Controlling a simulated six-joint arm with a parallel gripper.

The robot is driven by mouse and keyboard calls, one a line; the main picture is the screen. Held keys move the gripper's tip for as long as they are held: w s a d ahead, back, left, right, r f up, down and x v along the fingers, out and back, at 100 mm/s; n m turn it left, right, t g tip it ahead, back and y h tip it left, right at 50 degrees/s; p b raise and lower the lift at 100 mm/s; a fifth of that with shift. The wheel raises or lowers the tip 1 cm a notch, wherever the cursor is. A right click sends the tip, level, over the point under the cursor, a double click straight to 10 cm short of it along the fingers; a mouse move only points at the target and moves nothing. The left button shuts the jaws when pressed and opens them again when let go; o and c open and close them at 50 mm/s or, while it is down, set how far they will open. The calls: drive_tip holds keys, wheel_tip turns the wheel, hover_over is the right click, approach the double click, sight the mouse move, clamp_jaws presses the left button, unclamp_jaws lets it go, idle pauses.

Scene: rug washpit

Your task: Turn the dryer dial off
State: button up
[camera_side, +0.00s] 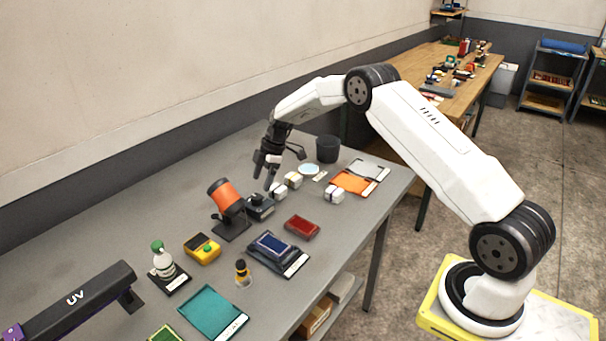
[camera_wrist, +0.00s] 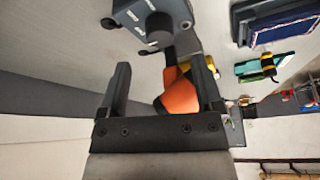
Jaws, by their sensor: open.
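The dryer dial is a black round knob (camera_wrist: 159,26) on a dark grey control box (camera_wrist: 130,14), with pale markings beside it in the wrist view. The box also shows in the side view (camera_side: 262,213), on the table below my gripper. The orange dryer (camera_side: 223,192) stands tilted on a dark base to the box's left; part of it shows between my fingers in the wrist view (camera_wrist: 180,97). My gripper (camera_side: 264,180) is open and empty, pointing down above the box. In the wrist view the knob lies beyond the fingertips (camera_wrist: 160,64), apart from them. The dial's exact setting is too small to read.
Small pale blocks (camera_side: 334,195) lie right of the box, with a black cup (camera_side: 327,149) behind. A yellow meter (camera_side: 202,249), a red tray (camera_side: 302,227) and a blue pad (camera_side: 272,246) lie nearer. The grey table (camera_side: 120,237) is bare at the back left.

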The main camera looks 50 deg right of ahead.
drive_tip(key=shift+v, duration=1.15)
drive_tip(key=s+a+r+m+h, duration=0.1)
drive_tip(key=s+a+m, duration=0.3)
drive_tip(key=s, duration=0.6)
drive_tip(key=s+a+r+m+h, duration=0.1)
drive_tip(key=s+a+m, duration=0.3)
drive_tip(key=s, duration=0.6)
drive_tip(key=s+a+r+m+t+h, duration=0.1)
drive_tip(key=s+a+r+m+h, duration=0.1)
drive_tip(key=s, duration=0.8)
drive_tip(key=a+r+m, duration=0.1)
drive_tip(key=a+m, duration=0.1)
drive_tip(key=m, duration=0.1)
drive_tip(key=shift+s+a+r+m, duration=0.25)
drive_tip(key=shift+a+r+m, duration=0.05)
drive_tip(key=shift+a, duration=0.05)
